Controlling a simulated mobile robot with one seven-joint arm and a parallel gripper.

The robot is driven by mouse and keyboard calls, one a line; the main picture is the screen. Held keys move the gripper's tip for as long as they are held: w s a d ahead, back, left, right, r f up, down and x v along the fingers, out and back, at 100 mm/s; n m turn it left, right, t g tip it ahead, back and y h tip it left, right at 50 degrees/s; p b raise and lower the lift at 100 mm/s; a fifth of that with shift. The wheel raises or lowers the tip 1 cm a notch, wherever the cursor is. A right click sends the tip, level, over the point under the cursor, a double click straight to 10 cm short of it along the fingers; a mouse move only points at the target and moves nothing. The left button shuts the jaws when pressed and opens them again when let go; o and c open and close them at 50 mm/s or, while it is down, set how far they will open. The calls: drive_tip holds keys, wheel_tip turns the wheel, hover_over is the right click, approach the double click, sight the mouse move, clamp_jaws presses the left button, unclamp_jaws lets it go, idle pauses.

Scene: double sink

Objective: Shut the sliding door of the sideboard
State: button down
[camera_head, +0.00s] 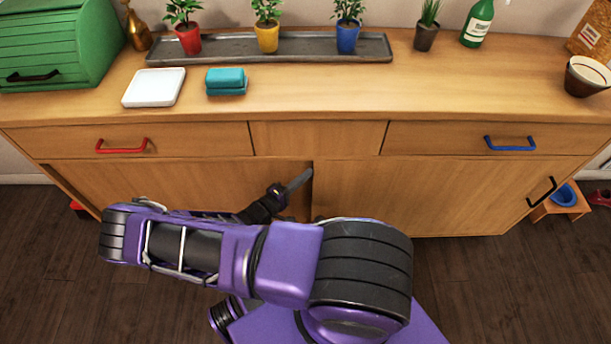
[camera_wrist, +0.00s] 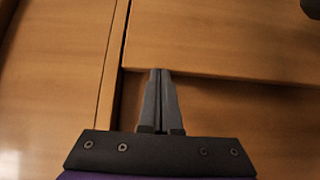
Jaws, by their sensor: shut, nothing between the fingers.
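The wooden sideboard (camera_head: 440,143) spans the head view. Its front has a left panel (camera_head: 150,185) and a right sliding door (camera_head: 430,195) with a black handle (camera_head: 541,190) near its right end. A narrow dark gap shows between them, near the middle. My gripper (camera_head: 306,173) is shut and empty, its tips at this gap just below the drawer row. In the wrist view my gripper (camera_wrist: 158,72) has its tips by the lower edge of a wooden board, right of a dark upright slit. Contact cannot be told. My arm hides the lower front.
Drawers with a red handle (camera_head: 122,146) and a blue handle (camera_head: 510,143) sit above. The top holds a green bread box (camera_head: 60,45), a white dish (camera_head: 154,87), teal sponges (camera_head: 226,81), potted plants and a bowl (camera_head: 586,76). A wooden stool (camera_head: 560,208) stands at right.

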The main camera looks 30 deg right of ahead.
drive_tip(key=shift+s+d, duration=0.1)
drive_tip(key=shift+d, duration=0.05)
drive_tip(key=a, duration=1.3)
drive_tip(key=shift+a+b, duration=0.25)
drive_tip(key=shift+b, duration=0.1)
